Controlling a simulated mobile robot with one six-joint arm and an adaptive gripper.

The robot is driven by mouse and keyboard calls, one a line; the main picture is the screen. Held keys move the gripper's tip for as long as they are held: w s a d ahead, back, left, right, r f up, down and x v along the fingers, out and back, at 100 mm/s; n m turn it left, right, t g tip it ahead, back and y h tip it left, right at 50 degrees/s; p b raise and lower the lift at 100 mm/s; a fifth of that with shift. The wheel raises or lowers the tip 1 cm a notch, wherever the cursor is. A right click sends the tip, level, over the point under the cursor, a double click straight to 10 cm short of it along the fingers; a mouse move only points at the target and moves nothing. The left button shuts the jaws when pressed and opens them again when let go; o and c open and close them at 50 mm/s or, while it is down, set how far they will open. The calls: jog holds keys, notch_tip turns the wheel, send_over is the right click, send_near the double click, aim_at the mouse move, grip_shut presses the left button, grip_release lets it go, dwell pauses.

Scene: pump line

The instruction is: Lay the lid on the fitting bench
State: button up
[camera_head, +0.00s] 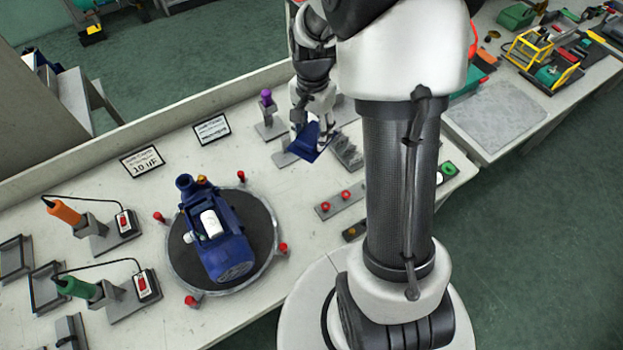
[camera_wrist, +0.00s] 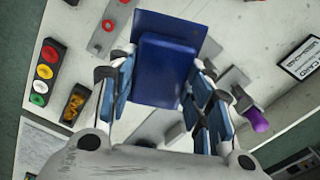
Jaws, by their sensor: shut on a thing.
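The lid (camera_wrist: 165,68) is dark blue, a raised box on a wider flat flange. It sits between the fingers of my gripper (camera_wrist: 162,88), with blue pads against its two sides. In the head view the lid (camera_head: 307,142) shows at the far side of the fitting bench (camera_head: 150,240), beneath my gripper (camera_head: 313,118) and partly hidden by it. I cannot tell whether the lid touches the bench top. The blue pump (camera_head: 218,235) lies on a round dark turntable (camera_head: 250,212), left of my gripper; a white part shows in its open top.
A purple-handled tool (camera_head: 266,98) stands in a holder close left of my gripper. A grey rack (camera_head: 346,152) and a red-button strip (camera_head: 340,200) lie near its right. Orange (camera_head: 65,212) and green (camera_head: 80,288) drivers stand left. Another bench (camera_head: 500,115) is at right.

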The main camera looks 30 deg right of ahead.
notch_tip(320, 180, down, 20)
jog(key=b, duration=0.6)
jog(key=shift+d, duration=0.1)
jog(key=shift+r, duration=0.15)
jog(key=o, duration=0.6)
jog(key=shift+f, duration=0.2)
jog(key=o, duration=0.5)
